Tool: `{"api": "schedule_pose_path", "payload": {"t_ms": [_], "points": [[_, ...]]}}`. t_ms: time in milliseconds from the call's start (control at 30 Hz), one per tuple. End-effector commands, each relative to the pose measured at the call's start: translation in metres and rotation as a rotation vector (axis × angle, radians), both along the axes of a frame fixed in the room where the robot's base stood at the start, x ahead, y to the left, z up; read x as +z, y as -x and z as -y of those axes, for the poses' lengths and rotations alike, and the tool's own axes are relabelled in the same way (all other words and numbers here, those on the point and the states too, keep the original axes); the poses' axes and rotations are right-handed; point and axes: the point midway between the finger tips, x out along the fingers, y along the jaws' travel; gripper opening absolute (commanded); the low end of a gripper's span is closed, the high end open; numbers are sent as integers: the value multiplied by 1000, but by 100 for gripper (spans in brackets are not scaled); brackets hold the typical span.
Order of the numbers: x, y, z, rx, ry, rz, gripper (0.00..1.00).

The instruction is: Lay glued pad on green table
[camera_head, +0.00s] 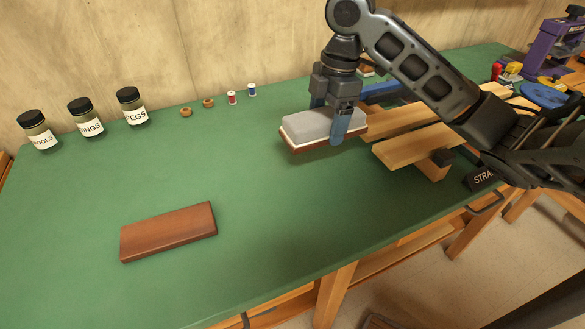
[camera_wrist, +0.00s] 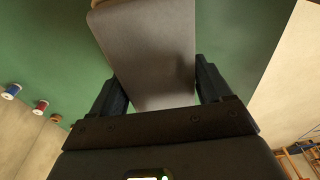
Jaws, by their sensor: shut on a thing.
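The pad (camera_head: 308,124) is a grey block with a white layer under it and a reddish-brown board at its bottom. My gripper (camera_head: 330,119) is shut on the pad from above, with one finger on each side. In the wrist view the grey top of the pad (camera_wrist: 150,50) lies between the two fingers. The pad is over the green table (camera_head: 250,190), right of its middle; whether it touches the surface is hard to tell. A separate reddish-brown board (camera_head: 168,232) lies flat on the table at the front left.
Pale wooden bars (camera_head: 420,142) lie right of the pad, close to it. Labelled jars (camera_head: 133,106), small rings and a red spool (camera_head: 231,98) and blue spool (camera_head: 252,90) stand along the back. A purple machine (camera_head: 552,45) is far right. The table's middle is clear.

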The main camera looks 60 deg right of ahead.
Motion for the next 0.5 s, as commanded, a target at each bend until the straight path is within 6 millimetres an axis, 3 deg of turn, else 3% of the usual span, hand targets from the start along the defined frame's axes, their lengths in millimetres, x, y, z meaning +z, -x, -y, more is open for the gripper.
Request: {"api": "schedule_pose_path", "payload": {"t_ms": [100, 300, 500], "points": [[-15, -6, -27, 4, -4, 2, 44], [-37, -13, -61, 2, -3, 1, 44], [-46, -16, -75, 1, 1, 1, 44]]}}
